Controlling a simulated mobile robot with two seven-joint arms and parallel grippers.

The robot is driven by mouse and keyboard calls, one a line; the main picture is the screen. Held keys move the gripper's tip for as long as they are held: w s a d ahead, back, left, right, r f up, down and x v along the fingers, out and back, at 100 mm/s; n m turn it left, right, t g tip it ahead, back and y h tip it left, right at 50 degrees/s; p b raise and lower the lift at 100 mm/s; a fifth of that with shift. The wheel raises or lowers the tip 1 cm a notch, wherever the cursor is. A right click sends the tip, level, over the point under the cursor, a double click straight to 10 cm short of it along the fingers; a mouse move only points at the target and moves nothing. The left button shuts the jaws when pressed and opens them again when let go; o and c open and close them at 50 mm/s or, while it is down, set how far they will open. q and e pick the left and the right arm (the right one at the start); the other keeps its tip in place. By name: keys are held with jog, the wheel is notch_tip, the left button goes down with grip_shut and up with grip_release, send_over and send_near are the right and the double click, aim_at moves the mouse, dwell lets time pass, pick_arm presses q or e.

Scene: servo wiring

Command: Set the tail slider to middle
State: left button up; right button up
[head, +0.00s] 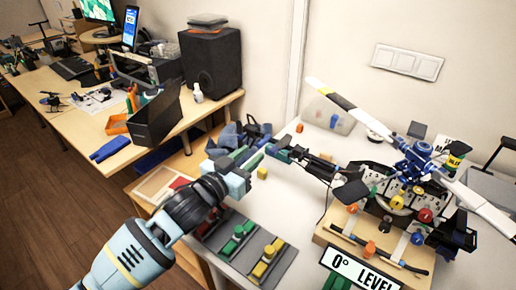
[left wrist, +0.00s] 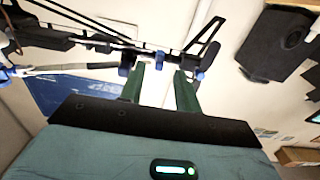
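A dark grey panel (head: 278,271) lies on the white table below my left arm in the head view. It carries a red slider (head: 207,224), a green slider (head: 238,237) and a yellow slider (head: 266,259), each in its own lane. I cannot read which one is the tail slider. My left gripper (head: 243,155) is above and beyond the panel, near the helicopter's tail. In the left wrist view its two green fingers (left wrist: 160,78) stand apart with nothing visible held between them.
The model helicopter (head: 400,175) stands on a wooden base at right; its tail boom (head: 315,162) reaches toward my left gripper. A "0° LEVEL" sign (head: 357,272) stands at the front. A wooden tray (head: 158,186) is at left.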

aim_at(265, 141)
pick_arm(q)
jog(key=x, duration=0.4)
grip_shut()
dwell(0.4)
